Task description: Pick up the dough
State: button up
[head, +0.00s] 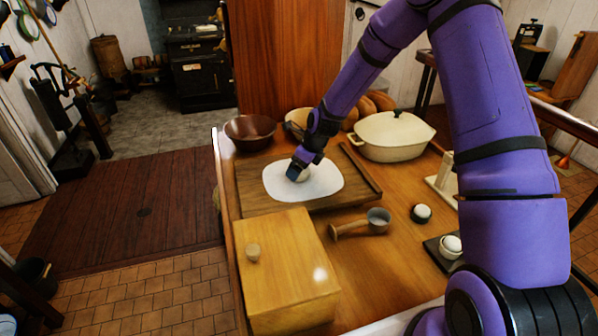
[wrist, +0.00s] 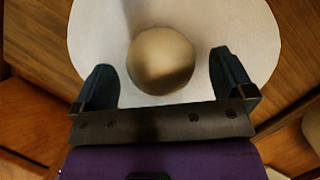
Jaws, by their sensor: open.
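The dough (wrist: 160,60) is a round, pale beige ball on a white round sheet (wrist: 95,30) in the wrist view. In the head view the dough (head: 303,175) is partly hidden by my gripper (head: 296,170). The white sheet (head: 325,182) lies on a wooden board (head: 245,200) on the table. In the wrist view my gripper (wrist: 163,80) is open, with one finger on each side of the dough. Gaps show between both fingers and the dough. I cannot tell how high the fingertips are above the sheet.
A wooden box with a knob (head: 285,265) stands in front of the board. A cream lidded pot (head: 393,137), a brown bowl (head: 250,130) and bread loaves (head: 380,100) stand behind. Egg-like white objects in holders (head: 450,245) are at right.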

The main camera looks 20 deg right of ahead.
jog(key=shift+x, duration=1)
jog(key=c, duration=1.1)
jog(key=shift+r, duration=0.1)
